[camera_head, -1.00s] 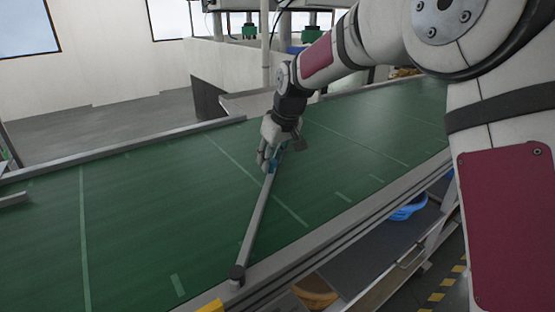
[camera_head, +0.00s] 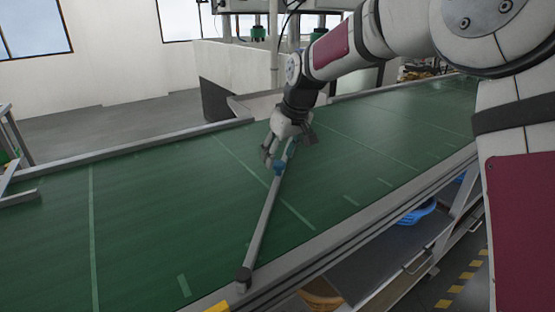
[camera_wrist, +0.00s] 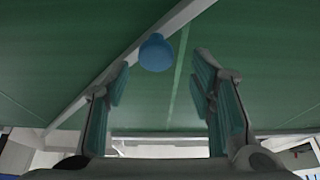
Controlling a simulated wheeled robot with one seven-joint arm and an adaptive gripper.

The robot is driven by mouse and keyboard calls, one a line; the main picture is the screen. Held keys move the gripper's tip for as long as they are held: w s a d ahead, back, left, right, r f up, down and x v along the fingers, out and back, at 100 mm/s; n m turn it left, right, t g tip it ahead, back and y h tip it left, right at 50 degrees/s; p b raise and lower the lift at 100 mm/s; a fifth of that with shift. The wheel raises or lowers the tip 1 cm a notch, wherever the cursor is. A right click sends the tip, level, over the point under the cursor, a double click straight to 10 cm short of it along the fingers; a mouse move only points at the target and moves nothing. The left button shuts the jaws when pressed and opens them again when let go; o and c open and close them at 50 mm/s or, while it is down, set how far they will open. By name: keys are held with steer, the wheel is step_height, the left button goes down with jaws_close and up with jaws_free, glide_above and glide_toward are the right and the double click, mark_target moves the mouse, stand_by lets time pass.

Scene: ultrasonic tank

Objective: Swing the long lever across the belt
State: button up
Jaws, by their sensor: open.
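The long lever (camera_head: 262,224) is a grey bar lying slanted over the green belt, from a dark pivot (camera_head: 243,276) on the near rail towards the belt's middle. A blue knob (camera_head: 279,168) sits near its far end. In the wrist view the knob (camera_wrist: 155,52) shows between and just beyond my fingertips, and the bar (camera_wrist: 105,80) passes behind the left finger. My gripper (camera_head: 277,155) is open above the lever's far end, close to the knob. I cannot tell whether a finger touches it.
The green belt (camera_head: 140,230) is broad and mostly clear, with pale strips across it. Metal rails (camera_head: 345,233) edge it. A grey frame (camera_head: 14,160) stands at the left. A blue basket (camera_head: 416,213) sits on a shelf below the belt.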

steer(key=v, duration=0.9)
steer(key=shift+r, duration=0.15)
steer(key=s+d+r+m+h+p, duration=0.1)
steer(key=s+d+r+m+p, duration=0.15)
steer(key=s+d, duration=0.5)
steer(key=s+d+r+m+h+p, duration=0.1)
steer(key=s+d+r, duration=0.3)
steer(key=s, duration=0.7)
steer(key=s+d+f+m+p, duration=0.1)
steer(key=s+d+f+m, duration=0.1)
steer(key=s, duration=0.8)
steer(key=s+d+f+m+p, duration=0.1)
steer(key=s+d, duration=0.4)
steer(key=s, duration=0.6)
steer(key=shift+s+d+f+m+t+h, duration=0.25)
steer(key=shift+f+m+h, duration=0.2)
steer(key=shift+f, duration=0.5)
steer(key=shift+a, duration=0.1)
